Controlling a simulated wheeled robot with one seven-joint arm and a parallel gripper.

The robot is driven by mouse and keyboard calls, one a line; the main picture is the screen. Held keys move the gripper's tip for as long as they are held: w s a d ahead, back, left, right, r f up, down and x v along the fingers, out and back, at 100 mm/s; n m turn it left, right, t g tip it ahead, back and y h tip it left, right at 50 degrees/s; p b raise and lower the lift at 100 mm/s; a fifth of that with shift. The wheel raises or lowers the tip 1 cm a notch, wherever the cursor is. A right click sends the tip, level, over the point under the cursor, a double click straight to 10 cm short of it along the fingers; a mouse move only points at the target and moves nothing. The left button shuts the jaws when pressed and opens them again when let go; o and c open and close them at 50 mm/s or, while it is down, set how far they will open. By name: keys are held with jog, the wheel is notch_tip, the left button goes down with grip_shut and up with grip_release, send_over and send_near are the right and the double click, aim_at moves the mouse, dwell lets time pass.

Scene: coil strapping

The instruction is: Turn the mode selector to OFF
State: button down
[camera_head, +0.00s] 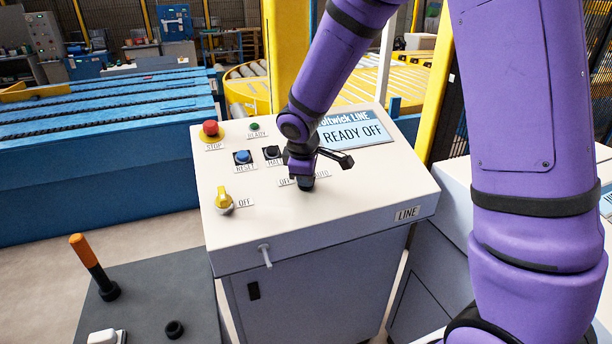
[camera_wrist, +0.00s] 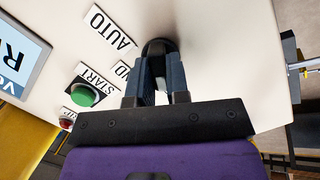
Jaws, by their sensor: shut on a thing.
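The mode selector, a black round knob, shows in the wrist view (camera_wrist: 158,46) at the top of the panel, between my fingers. My gripper (camera_wrist: 160,68) is shut on it. In the head view my gripper (camera_head: 303,180) reaches down onto the panel and mostly covers the knob. A partly hidden label starting with O (camera_head: 285,182) lies left of it, and the AUTO label (camera_head: 322,174) lies right. The wrist view shows AUTO (camera_wrist: 110,27) and a cut-off label ending in D. The knob's pointer is hidden, so its setting cannot be told.
The sloped console (camera_head: 350,200) has a display (camera_head: 355,132) reading READY OFF. A red stop button (camera_head: 211,129), a blue button (camera_head: 243,157) and a yellow switch (camera_head: 223,199) beside an OFF label are on its left. A green button (camera_wrist: 86,95) is near my gripper.

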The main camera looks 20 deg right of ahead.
dwell(0.4)
jog(key=c, duration=1.1)
grip_release()
jog(key=shift+r, duration=0.1)
jog(key=v, duration=1)
jog(key=shift+r, duration=0.25)
jog(key=shift+s, duration=0.15)
jog(key=s+d+r+m, duration=0.3)
jog(key=s+m, duration=0.1)
jog(key=s, duration=0.4)
jog(key=s+d+r+m+t+y, duration=0.1)
jog(key=s+d+r+m, duration=0.2)
jog(key=s, duration=0.6)
jog(key=s+d+r+m+t+y, duration=0.1)
jog(key=s+d+r+m, duration=0.2)
jog(key=s, duration=0.6)
notch_tip(320, 180, up, 2)
jog(key=shift+s+r+m, duration=0.15)
jog(key=shift+s+m, duration=0.05)
jog(key=shift+m, duration=0.6)
